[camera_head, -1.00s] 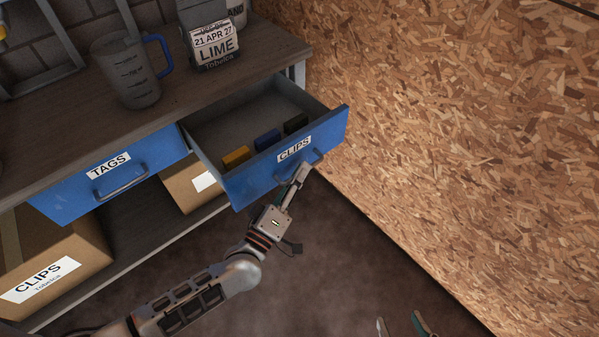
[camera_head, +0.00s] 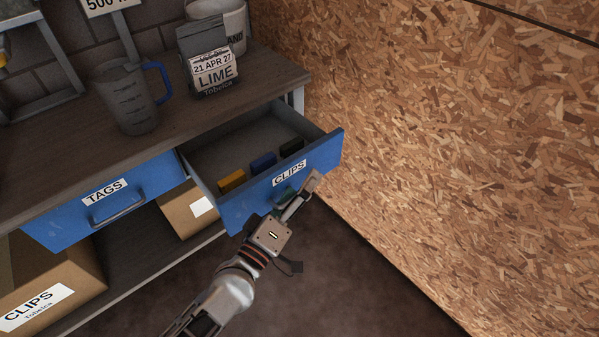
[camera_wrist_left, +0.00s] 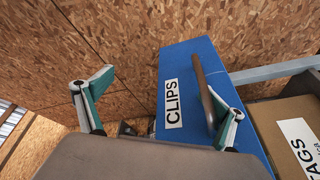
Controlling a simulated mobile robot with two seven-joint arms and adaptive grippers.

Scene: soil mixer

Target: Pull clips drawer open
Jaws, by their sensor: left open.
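The blue CLIPS drawer (camera_head: 250,196) is open in the head view, pulled out from under the bench top. Yellow, blue and dark clips lie in it. In the left wrist view, the drawer front (camera_wrist_left: 185,72) shows its CLIPS label and metal handle (camera_wrist_left: 206,95). My left gripper (camera_head: 308,188) is in front of the drawer's right half and covers most of the handle in the head view. In the left wrist view this gripper (camera_wrist_left: 160,84) is open, with its right finger overlapping the handle. I cannot tell whether they touch. My right gripper is out of view.
The closed TAGS drawer (camera_head: 70,215) is to the left. A jug (camera_head: 130,100) and a LIME bag (camera_head: 210,70) stand on the bench top (camera_head: 60,140). Cardboard boxes sit on the shelf below. A chipboard wall (camera_head: 450,130) rises close on the right.

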